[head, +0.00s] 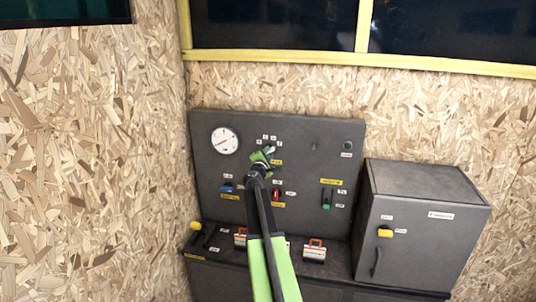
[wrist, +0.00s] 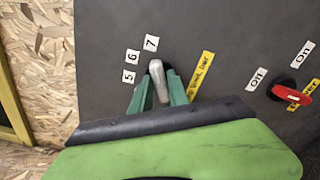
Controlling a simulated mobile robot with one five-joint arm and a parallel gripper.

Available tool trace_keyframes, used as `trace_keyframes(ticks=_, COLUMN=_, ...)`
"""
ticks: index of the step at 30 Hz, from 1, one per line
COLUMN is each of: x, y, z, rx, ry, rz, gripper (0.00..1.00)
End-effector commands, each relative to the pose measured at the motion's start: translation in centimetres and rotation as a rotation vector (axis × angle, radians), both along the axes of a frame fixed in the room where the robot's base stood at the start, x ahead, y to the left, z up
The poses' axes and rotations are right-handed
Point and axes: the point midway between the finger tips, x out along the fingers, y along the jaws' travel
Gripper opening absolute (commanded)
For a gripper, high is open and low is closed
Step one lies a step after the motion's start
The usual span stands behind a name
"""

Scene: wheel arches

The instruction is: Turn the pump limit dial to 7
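The dial (wrist: 158,82) is a pale grey bar knob on the dark panel in the wrist view. White labels 5, 6 and 7 sit beyond it, and its far end points close to the 7 (wrist: 151,43). My gripper (wrist: 159,90) has one green finger on each side of the knob, and both appear to touch it. In the head view my gripper (head: 262,158) is at the upper middle of the panel (head: 310,140) and covers most of the dial. A yellow label (wrist: 201,82) lies right of the dial; its text is hard to read.
A red switch (wrist: 287,88) with ON and OFF labels is to the right. Orange-handled latches (head: 314,250) are below.

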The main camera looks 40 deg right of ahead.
Motion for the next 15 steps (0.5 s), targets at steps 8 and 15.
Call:
trace_keyframes(ticks=8, x=0.0, y=-0.03, z=0.01, rx=-0.003, ry=0.003, rz=0.0, gripper=0.38)
trace_keyframes(ticks=15, x=-0.56, y=0.78, z=0.04, rx=-0.004, ry=0.004, rz=0.0, gripper=0.38)
